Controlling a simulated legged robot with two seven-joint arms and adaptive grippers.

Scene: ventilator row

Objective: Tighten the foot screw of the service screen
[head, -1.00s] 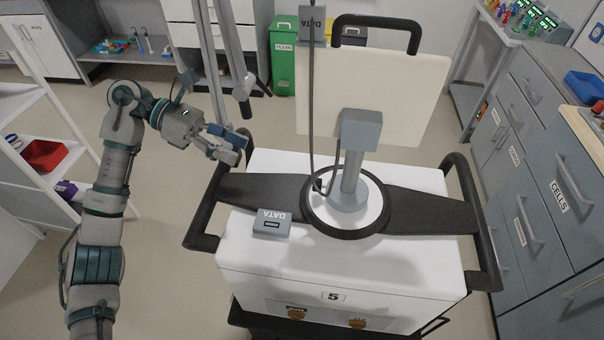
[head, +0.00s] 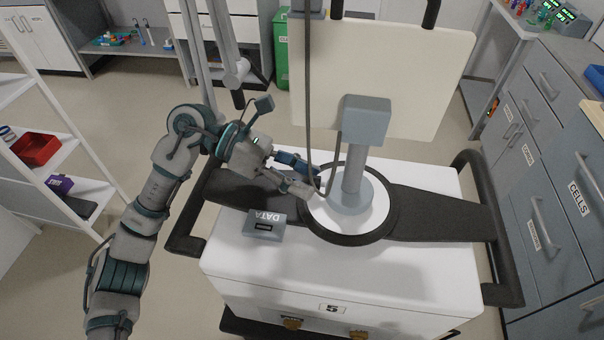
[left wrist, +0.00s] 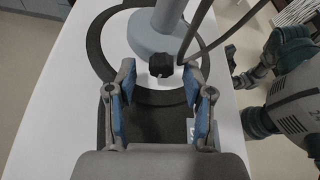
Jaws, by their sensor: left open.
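The service screen, a cream panel (head: 380,75), stands on a grey post with a round grey foot (head: 347,196) on the white cart top. In the left wrist view the foot (left wrist: 160,38) is ahead, and a dark foot screw knob (left wrist: 161,65) sits at its near edge. My left gripper (head: 314,184) is at the left side of the foot, low over the cart top. In the left wrist view its blue-padded fingers (left wrist: 161,88) are open, with the knob just ahead, between the tips.
A cable (head: 309,90) hangs down beside the post, close to my left gripper. A grey DATA box (head: 264,225) lies on the cart top. Black handles (head: 185,244) edge the cart. Part of my right arm (left wrist: 290,95) shows at the right of the left wrist view.

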